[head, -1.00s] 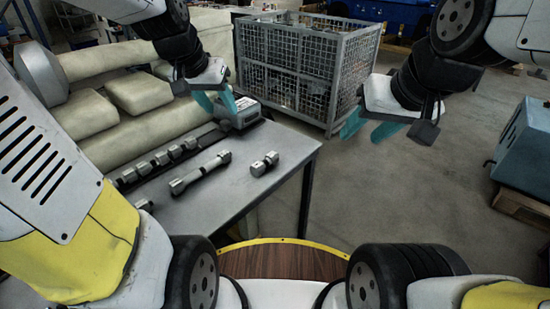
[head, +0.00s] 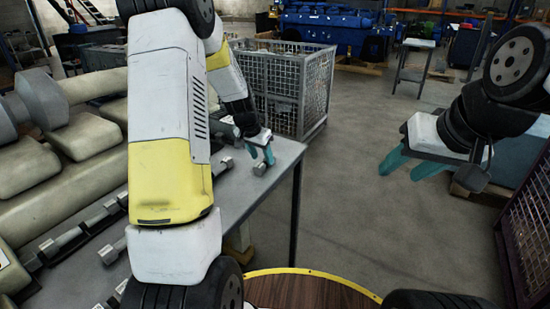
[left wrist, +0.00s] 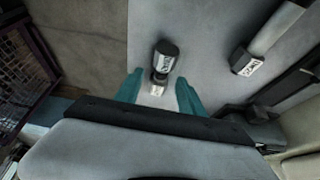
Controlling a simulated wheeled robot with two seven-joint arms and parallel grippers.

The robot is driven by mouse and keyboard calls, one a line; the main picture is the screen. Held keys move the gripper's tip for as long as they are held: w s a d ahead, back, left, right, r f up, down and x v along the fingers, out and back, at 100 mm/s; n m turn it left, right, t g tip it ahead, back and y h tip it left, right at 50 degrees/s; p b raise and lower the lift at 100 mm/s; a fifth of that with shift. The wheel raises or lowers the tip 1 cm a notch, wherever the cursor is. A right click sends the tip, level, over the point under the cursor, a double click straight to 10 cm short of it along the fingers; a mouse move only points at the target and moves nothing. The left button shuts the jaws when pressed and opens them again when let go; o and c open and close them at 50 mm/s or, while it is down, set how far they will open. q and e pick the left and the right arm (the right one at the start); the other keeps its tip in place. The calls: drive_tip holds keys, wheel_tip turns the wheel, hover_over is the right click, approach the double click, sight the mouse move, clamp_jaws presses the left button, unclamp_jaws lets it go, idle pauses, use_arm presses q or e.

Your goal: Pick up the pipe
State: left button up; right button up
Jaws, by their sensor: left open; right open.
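A short metal piece with dark, lettered thick ends (head: 260,169) lies on the grey bench, near its right edge. In the left wrist view this short piece (left wrist: 165,56) lies ahead of and between the fingertips. A longer pipe-like bar with blocky ends (head: 112,251) lies further left, its middle hidden behind my left arm; one end of the bar (left wrist: 247,62) shows at the right of the wrist view. Which one the task calls the pipe, I cannot tell. My left gripper (head: 262,156) is open and empty above the short piece. My right gripper (head: 400,168) is open, over the floor.
The grey bench (head: 240,192) also holds a row of small metal fittings (head: 65,240) and large pale cylindrical parts (head: 60,170). A wire-mesh crate (head: 288,85) stands behind it. A dark mesh cage (head: 530,225) is at right. Floor between is clear.

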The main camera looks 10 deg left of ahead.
sight(264, 162)
use_arm(q)
drive_tip(key=shift+x, duration=2)
drive_tip(key=shift+w, duration=0.1)
clamp_jaws()
drive_tip(key=shift+r, duration=0.1)
